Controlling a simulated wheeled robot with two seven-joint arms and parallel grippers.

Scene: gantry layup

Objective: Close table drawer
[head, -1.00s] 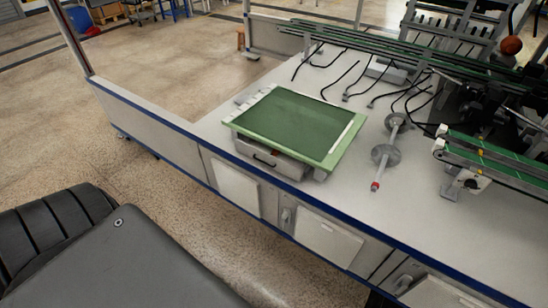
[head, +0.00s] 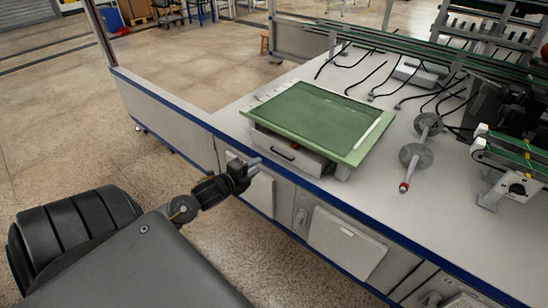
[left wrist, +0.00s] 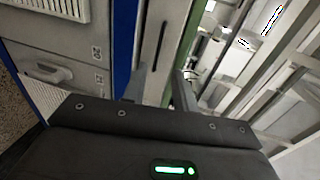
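The table drawer (head: 300,161) is a shallow light-grey box with a dark handle (head: 284,153). It sits on the white table under a green-topped board (head: 318,114). I cannot tell clearly how far it stands out. My left gripper (head: 257,165) is in front of the table edge, just left of and below the drawer front, and apart from it. In the left wrist view, the left gripper (left wrist: 160,84) has its two fingers spread with nothing between them. The drawer front (left wrist: 163,55) shows beyond them, beside the green board edge (left wrist: 186,45). My right gripper is not in view.
The table's blue front edge (head: 350,211) and cabinet doors (head: 346,243) lie below the drawer. A grey rod with discs (head: 415,155) lies right of the board. Black cables (head: 375,80) and a conveyor (head: 510,150) are farther back and right. Floor at the left is free.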

